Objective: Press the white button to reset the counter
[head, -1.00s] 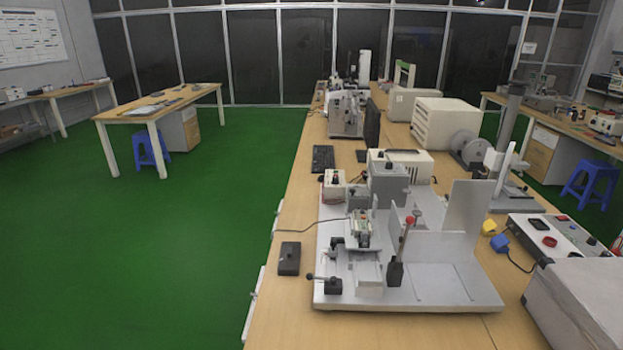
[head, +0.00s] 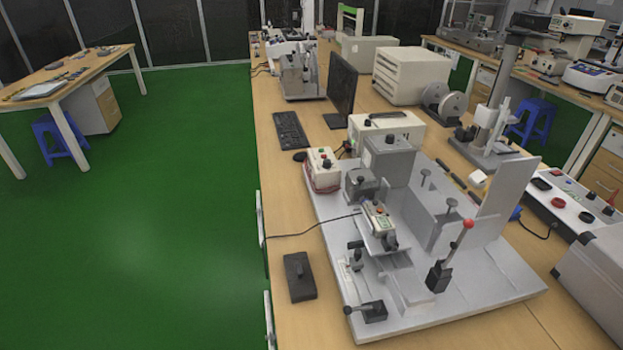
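A small light-coloured device with a greenish face (head: 378,220), possibly the counter, sits on the grey test rig (head: 480,292). Its details are too small to read, and I cannot make out a white button on it. A small white control box (head: 322,170) with a dark knob and small coloured buttons stands at the rig's back left corner. My gripper is not in view.
A red-knobbed lever (head: 467,225) stands upright on the rig. A black block (head: 299,276) lies left of the rig, near the table's left edge. A keyboard (head: 290,130) and monitor (head: 342,88) are behind. Green floor (head: 150,240) is clear to the left.

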